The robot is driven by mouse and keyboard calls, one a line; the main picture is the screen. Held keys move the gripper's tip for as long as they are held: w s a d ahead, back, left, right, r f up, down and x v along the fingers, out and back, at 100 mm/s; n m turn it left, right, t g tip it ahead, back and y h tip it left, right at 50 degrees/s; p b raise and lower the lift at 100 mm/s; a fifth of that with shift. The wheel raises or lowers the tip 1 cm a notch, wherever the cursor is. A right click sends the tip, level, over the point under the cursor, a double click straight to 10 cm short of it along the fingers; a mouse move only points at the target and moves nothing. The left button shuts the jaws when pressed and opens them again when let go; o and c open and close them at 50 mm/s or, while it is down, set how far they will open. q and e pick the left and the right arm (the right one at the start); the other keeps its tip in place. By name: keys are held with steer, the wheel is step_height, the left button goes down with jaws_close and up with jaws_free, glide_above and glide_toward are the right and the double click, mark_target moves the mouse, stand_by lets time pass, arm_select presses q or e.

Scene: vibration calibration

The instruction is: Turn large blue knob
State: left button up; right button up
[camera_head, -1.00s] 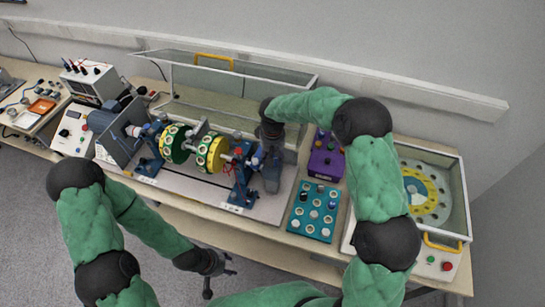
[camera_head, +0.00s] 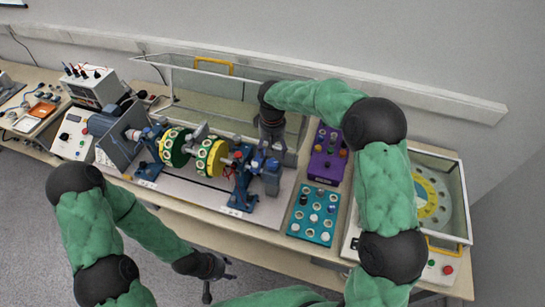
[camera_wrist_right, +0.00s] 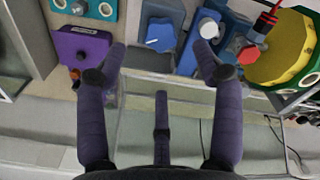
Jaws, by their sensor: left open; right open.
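A large blue knob (camera_wrist_right: 160,36) with a white mark shows in the right wrist view, at the end of the shaft rig. It lies ahead of my right gripper (camera_wrist_right: 160,60), in line with the space between its two spread fingers. The gripper is open and empty, and the fingers look apart from the knob. In the head view my right gripper (camera_head: 272,148) hangs over the right end of the rig. The knob cannot be made out clearly there. My left gripper (camera_head: 218,278) is open and empty in front of the table, low in the head view.
Yellow-green discs (camera_head: 210,157) sit on the rig, left of my right gripper. A purple box (camera_head: 327,160) and a teal socket panel (camera_head: 300,226) stand to its right. A clear case (camera_head: 230,95) with a yellow handle is behind. A round plate unit (camera_head: 430,195) is at the right.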

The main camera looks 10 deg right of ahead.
step_height(320, 180, up, 5)
steer(key=shift+f, duration=0.1)
steer(key=shift+f, duration=0.1)
stand_by(1.0)
